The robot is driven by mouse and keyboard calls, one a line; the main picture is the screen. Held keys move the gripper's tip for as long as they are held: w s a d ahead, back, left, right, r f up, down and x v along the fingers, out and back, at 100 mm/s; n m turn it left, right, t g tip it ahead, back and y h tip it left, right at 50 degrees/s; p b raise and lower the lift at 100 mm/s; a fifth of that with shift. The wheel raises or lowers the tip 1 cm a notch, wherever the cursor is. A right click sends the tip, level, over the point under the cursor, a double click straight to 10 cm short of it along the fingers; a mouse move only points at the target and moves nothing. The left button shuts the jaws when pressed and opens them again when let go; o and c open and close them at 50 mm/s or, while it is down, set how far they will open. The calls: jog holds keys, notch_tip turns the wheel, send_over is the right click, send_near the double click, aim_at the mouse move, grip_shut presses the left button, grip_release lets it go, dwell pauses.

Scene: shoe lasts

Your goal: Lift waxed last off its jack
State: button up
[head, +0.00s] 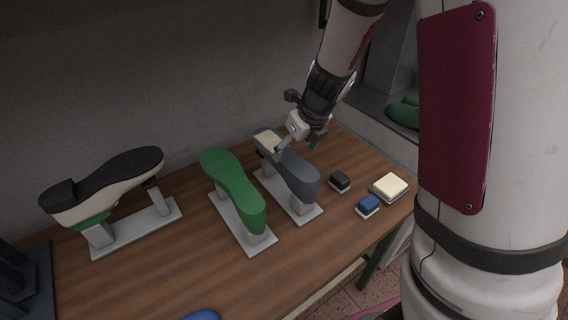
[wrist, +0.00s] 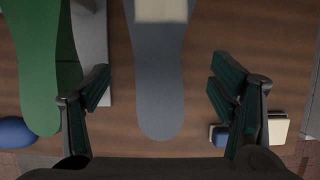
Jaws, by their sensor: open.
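A grey last (head: 297,170) sits sole up on a light grey jack (head: 303,212), with a cream patch (head: 267,140) at its far end. I take this for the waxed last, though the frames do not confirm it. In the wrist view the grey last (wrist: 160,75) runs between my open fingers, with the cream patch (wrist: 162,10) at the top edge. My gripper (head: 299,145) is over the last's far half, empty; I cannot tell whether a finger touches it. My arm's end hides part of the far end.
A green last (head: 233,188) on its jack stands close left. A white shoe with black sole (head: 110,178) is on a jack further left. Black (head: 340,180), blue (head: 368,204) and cream (head: 390,186) blocks lie right. Bare wooden table (head: 180,262) shows in front.

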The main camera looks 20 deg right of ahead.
aim_at(289, 158)
jog(key=b+x, duration=0.2)
jog(key=x, duration=0.6)
jog(key=shift+c, duration=0.6)
grip_shut()
